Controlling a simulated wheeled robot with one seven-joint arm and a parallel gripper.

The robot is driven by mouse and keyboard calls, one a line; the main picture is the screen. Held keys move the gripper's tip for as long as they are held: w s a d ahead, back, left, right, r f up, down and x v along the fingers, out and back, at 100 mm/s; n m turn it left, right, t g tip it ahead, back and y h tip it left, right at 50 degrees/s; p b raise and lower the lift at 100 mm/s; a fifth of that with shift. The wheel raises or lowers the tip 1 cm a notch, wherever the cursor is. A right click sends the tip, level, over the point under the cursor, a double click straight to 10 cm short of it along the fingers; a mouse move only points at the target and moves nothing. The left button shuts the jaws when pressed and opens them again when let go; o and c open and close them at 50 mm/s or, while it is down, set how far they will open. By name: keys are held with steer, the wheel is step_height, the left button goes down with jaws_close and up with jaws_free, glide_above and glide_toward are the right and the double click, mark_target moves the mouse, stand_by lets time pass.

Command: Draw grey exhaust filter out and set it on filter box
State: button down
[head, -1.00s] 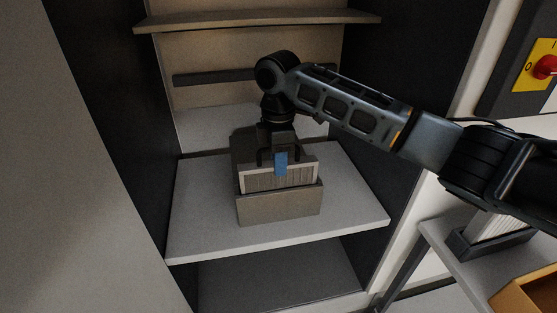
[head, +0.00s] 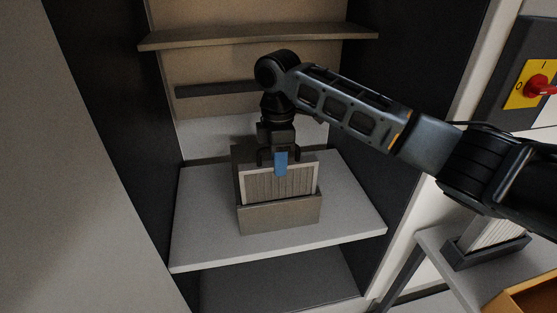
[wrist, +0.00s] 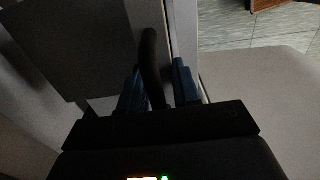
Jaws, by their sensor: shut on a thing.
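The grey exhaust filter (head: 280,186), a pleated panel in a pale frame, stands upright, partly out of an open-topped grey-brown holder (head: 280,217) on the cabinet shelf. Its lower part is hidden inside the holder. My gripper (head: 280,163) is above it, its blue finger at the filter's top edge. In the wrist view, my gripper's blue fingers (wrist: 160,88) are shut on a dark curved handle (wrist: 151,62). At the right, an orange-yellow box (head: 530,295) is cut by the frame edge; I cannot tell whether it is the filter box.
A white pleated filter (head: 490,232) sits in a dark tray (head: 487,251) on a side bench. The cabinet shelf (head: 205,235) is clear around the holder. An upper shelf (head: 260,37) and dark cabinet walls enclose the space. A red switch (head: 538,86) is at the upper right.

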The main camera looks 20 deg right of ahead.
steer(key=shift+r+p, duration=1.85)
steer(key=shift+r, duration=0.55)
steer(key=shift+r+p, duration=0.35)
steer(key=shift+r, duration=1.05)
